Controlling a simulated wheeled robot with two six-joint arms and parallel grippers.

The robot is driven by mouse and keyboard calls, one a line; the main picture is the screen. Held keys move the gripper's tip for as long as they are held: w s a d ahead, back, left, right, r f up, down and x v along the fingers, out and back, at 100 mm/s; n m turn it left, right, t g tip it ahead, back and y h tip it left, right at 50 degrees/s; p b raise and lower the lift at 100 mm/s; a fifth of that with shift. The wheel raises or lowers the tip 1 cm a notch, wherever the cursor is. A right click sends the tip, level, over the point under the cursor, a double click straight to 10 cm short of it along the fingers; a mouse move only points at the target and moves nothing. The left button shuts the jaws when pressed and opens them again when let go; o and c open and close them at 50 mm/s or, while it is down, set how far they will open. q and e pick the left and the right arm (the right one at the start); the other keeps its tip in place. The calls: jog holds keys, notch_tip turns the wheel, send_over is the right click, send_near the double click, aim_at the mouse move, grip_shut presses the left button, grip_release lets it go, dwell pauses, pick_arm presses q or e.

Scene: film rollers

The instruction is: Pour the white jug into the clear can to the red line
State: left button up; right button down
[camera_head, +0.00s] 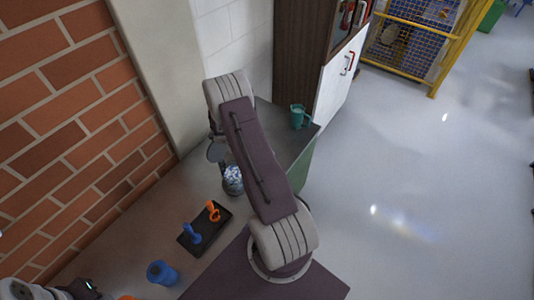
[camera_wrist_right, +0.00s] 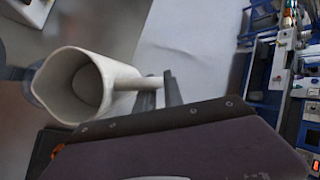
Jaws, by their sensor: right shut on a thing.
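The white jug (camera_wrist_right: 112,72) is in the right wrist view, its open mouth toward the camera and its handle between the fingers of my right gripper (camera_wrist_right: 172,92). The inside looks pale; I cannot tell how much it holds. A greyish see-through edge (camera_wrist_right: 33,88) shows behind the jug and may be the clear can. In the head view a clear vessel with blue and white in it (camera_head: 232,180) stands on the bench beside my right arm, which hides the jug and right gripper. No red line shows. My left gripper (camera_head: 88,288) is partly in view at the bottom left.
A black tray (camera_head: 192,248) holds blue and orange items. A blue container (camera_head: 162,273) stands in front of it. A teal mug (camera_head: 298,117) is at the bench's far end, near the cabinet (camera_head: 312,60). A brick wall (camera_head: 75,120) borders the left.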

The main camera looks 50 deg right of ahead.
jog(key=shift+r+t+y, duration=0.3)
jog(key=shift+r+t, duration=0.15)
jog(key=shift+t, duration=0.15)
jog(key=shift+d+m+t+y+b, duration=0.1)
jog(key=shift+m+t+y+b, duration=0.3)
jog(key=shift+t+b, duration=0.3)
jog(key=shift+s+r+t+y+b, duration=0.1)
jog(key=shift+r+t+y+b, duration=0.2)
jog(key=shift+t+b, duration=0.4)
jog(key=shift+r, duration=0.3)
jog(key=shift+w+r, duration=0.1)
jog(key=shift+w, duration=0.1)
jog(key=shift+m+t+y, duration=0.3)
jog(key=shift+t+y, duration=0.1)
jog(key=shift+t, duration=0.3)
notch_tip(320, 180, up, 4)
jog(key=p, duration=0.2)
jog(key=shift+s+r+p, duration=0.15)
jog(key=shift+p, duration=0.15)
jog(key=shift+r+p, duration=0.45)
jog(key=shift+r, duration=0.3)
